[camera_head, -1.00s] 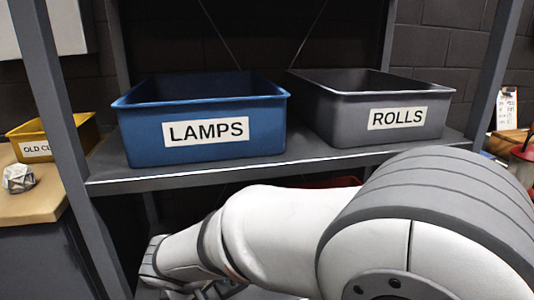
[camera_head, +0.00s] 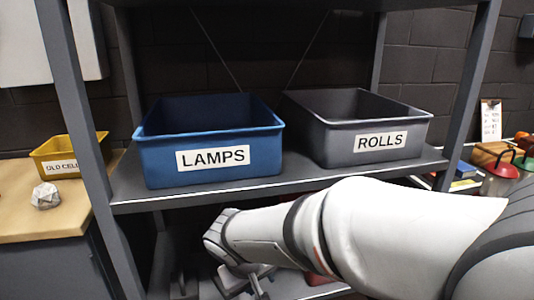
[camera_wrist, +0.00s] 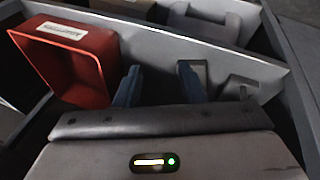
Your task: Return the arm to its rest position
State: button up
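My arm reaches from the lower right across the head view, below the front edge of the upper shelf (camera_head: 300,188). My gripper (camera_head: 252,287) is low in that view, by the lower shelf, and partly cut off by the frame. In the wrist view my gripper (camera_wrist: 158,82) has its two dark blue fingers apart, with nothing visible held between them. A red bin (camera_wrist: 75,88) with a label too blurred to read is left of the fingers. Grey shapes lie behind and to the right of them.
A blue bin labelled LAMPS (camera_head: 212,170) and a grey bin labelled ROLLS (camera_head: 370,155) stand on the upper shelf, above my arm. A side bench (camera_head: 50,220) holds a yellow bin (camera_head: 62,160) and a faceted grey object (camera_head: 45,195). Shelf posts flank my arm.

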jog(key=s+d+r+m+y+p, duration=0.1)
jog(key=s+d+r+p, duration=0.3)
jog(key=d+r+p, duration=0.4)
jog(key=s+d+r+m+g+y+p, duration=0.1)
jog(key=s+d+r+m+p, duration=0.3)
jog(key=d+r+p, duration=0.5)
jog(key=p+v, duration=0.1)
jog(key=v, duration=0.4)
jog(key=shift+s, duration=0.15)
